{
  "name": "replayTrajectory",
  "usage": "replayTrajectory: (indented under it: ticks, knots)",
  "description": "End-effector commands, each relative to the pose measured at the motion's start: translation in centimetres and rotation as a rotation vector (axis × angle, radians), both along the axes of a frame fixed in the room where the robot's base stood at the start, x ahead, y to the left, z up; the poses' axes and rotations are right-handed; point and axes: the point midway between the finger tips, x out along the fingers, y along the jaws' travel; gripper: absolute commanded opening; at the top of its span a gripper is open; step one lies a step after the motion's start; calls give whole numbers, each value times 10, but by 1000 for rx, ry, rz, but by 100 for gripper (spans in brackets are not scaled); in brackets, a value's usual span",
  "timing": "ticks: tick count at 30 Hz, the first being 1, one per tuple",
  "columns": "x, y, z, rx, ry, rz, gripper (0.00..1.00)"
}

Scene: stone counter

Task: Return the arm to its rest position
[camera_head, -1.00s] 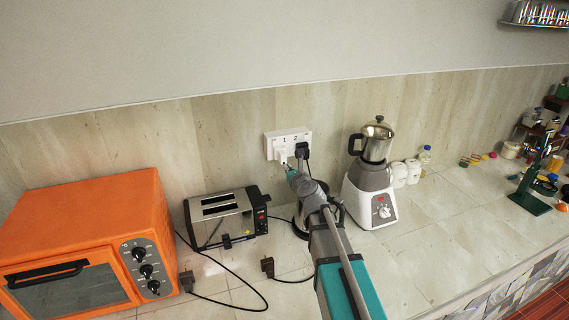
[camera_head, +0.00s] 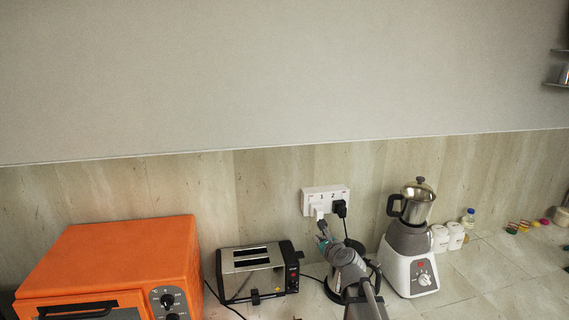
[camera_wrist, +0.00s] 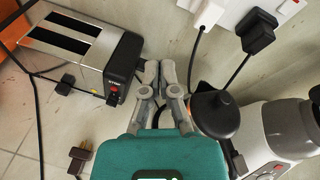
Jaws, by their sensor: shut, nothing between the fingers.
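My gripper (camera_wrist: 158,72) shows in the wrist view with its grey fingers shut and nothing between them. It is between the toaster on the left and a black-lidded kettle (camera_wrist: 214,115) on the right. In the head view my arm reaches up from the bottom edge, and the gripper end (camera_head: 323,238) appears just below the wall socket (camera_head: 326,199). A white plug and a black plug (camera_head: 339,208) sit in the socket. The arm partly hides the kettle in the head view.
A silver toaster (camera_head: 256,267) and an orange oven (camera_head: 115,255) stand on the left. A blender (camera_head: 409,249) stands close on the right, with white canisters (camera_head: 455,235) beyond it. Black cords run near the gripper. A loose plug (camera_wrist: 78,158) lies on the counter. The far right counter is clearer.

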Motion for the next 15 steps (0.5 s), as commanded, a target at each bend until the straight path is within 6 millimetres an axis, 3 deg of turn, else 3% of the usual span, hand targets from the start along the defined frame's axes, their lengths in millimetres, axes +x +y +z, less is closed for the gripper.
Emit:
replayTrajectory:
  ticks: [7,15]
  knots:
    - [-38,19,-40,-473,27,287,0]
    - [-88,22,-84,-949,47,659,0]
